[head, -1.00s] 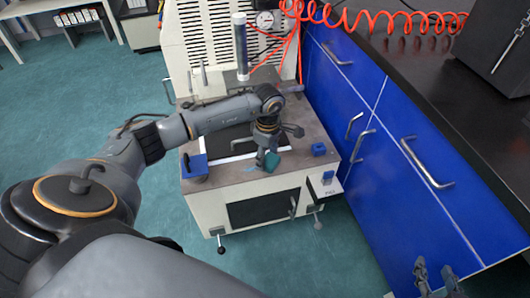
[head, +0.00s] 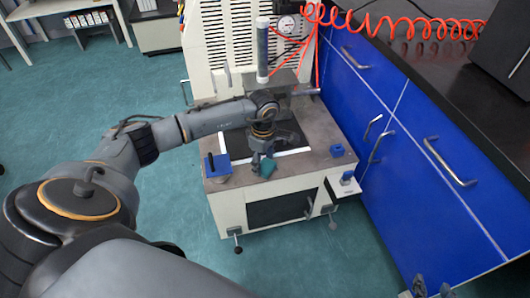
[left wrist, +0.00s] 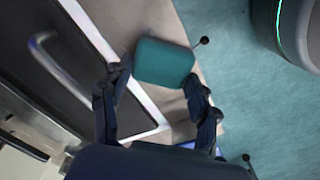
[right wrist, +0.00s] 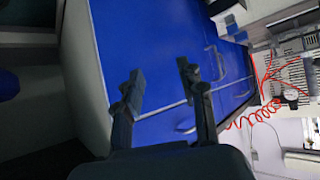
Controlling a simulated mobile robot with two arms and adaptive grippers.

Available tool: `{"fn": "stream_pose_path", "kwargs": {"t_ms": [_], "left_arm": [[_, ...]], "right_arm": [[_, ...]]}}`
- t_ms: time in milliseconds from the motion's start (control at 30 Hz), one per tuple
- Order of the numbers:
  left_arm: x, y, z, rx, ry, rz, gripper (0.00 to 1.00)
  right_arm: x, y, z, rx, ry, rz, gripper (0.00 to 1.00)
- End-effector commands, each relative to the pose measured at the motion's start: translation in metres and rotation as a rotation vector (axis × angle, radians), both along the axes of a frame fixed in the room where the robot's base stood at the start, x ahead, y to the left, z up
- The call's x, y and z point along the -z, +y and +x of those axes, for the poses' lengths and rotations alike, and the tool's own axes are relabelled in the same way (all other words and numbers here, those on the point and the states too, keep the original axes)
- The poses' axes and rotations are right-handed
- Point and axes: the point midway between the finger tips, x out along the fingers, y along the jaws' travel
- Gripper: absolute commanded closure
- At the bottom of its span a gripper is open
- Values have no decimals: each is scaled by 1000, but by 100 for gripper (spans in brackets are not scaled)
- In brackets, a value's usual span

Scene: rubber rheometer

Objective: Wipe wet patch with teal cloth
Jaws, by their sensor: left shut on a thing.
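The teal cloth (head: 268,168) is a small pad at the front part of the machine's grey top (head: 240,180). It also shows in the left wrist view (left wrist: 163,63). My left gripper (head: 261,161) points down over the machine top and is shut on the teal cloth; its fingers (left wrist: 158,88) flank the cloth in the left wrist view. I cannot tell whether the cloth touches the surface. I cannot make out a wet patch. My right gripper (right wrist: 162,80) is open and empty, away from the machine; only its tips (head: 428,288) show at the head view's bottom edge.
A blue block (head: 217,165) stands left of the cloth and a small blue block (head: 337,150) right of it. A dark plate with a white border (head: 290,136) lies behind. A clear vertical cylinder (head: 262,50) rises at the back. Blue cabinets (head: 420,185) flank the right.

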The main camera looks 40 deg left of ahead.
Motion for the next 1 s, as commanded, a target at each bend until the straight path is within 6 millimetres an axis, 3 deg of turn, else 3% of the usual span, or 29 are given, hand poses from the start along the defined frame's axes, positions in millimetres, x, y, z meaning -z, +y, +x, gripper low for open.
{"fn": "stream_pose_path", "kwargs": {"t_ms": [133,233,1000], "left_arm": [[-2,0,0,0,-1,-1,65],[-19,1,0,-1,-4,0,65],[-38,5,0,-8,-2,0,65]], "right_arm": [[8,-4,-9,5,59,-14,60],[13,-6,-15,8,100,-23,60],[43,-25,-71,33,406,-88,60]]}}
